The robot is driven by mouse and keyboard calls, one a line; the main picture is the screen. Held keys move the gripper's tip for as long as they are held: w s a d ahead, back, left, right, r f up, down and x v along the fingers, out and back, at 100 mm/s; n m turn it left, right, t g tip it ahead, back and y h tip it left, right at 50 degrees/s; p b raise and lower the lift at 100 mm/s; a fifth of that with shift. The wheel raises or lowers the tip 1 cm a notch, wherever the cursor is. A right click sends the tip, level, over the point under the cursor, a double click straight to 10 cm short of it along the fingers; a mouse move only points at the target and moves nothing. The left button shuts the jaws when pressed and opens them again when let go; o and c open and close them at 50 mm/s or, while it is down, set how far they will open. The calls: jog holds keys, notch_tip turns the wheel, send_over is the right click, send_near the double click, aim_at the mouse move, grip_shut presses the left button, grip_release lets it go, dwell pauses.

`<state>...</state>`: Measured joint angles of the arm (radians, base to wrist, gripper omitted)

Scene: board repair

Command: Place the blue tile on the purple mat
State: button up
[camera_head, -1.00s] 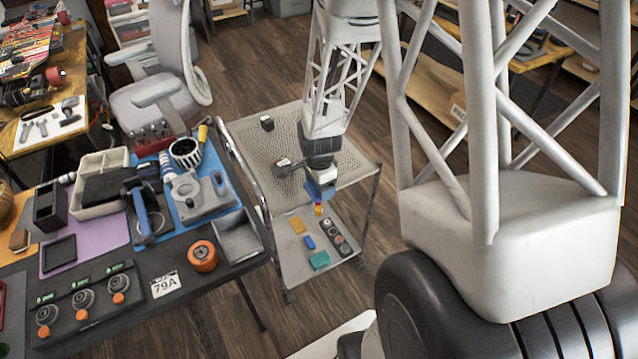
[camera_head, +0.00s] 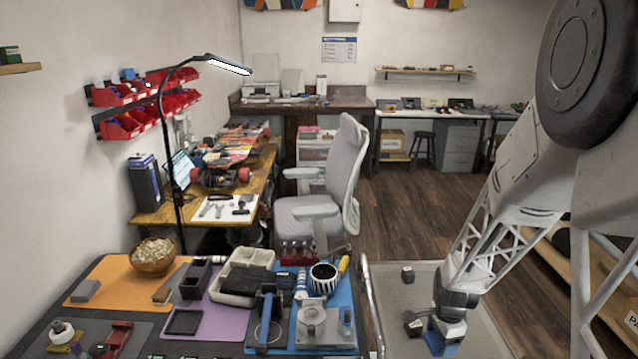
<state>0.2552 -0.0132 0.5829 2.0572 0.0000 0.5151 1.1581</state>
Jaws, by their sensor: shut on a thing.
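Part of the mat is bare. My gripper (camera_head: 437,345) is at the bottom edge, right of the bench and over the perforated cart. Blue shows at its lower end, but I cannot tell a held tile from the gripper's own parts. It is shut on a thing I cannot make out. No separate blue tile shows now.
A pale divided tray (camera_head: 238,292) stands at the mat's right. A blue mat (camera_head: 341,306) beside it carries a metal fixture (camera_head: 312,318), a striped cup (camera_head: 323,279) and tools. The cart's top (camera_head: 473,290) holds a small dark block (camera_head: 407,275). A wooden bowl (camera_head: 153,257) stands at left.

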jog(key=w+a+r+n, duration=0.2)
jog(key=w+n, duration=0.2)
jog(key=w, duration=1)
jog(key=w+a+r+n, duration=0.15)
jog(key=w+n, duration=0.25)
jog(key=w, duration=1)
jog(key=w+a+r+n, duration=0.1)
jog(key=w+a+n, duration=0.3)
jog(key=w, duration=0.7)
jog(key=w+a+r+n, duration=0.1)
jog(key=w+a+n, duration=0.3)
jog(key=w+a, duration=0.3)
jog(key=shift+w+r, duration=0.25)
jog(key=shift+w, duration=2.1)
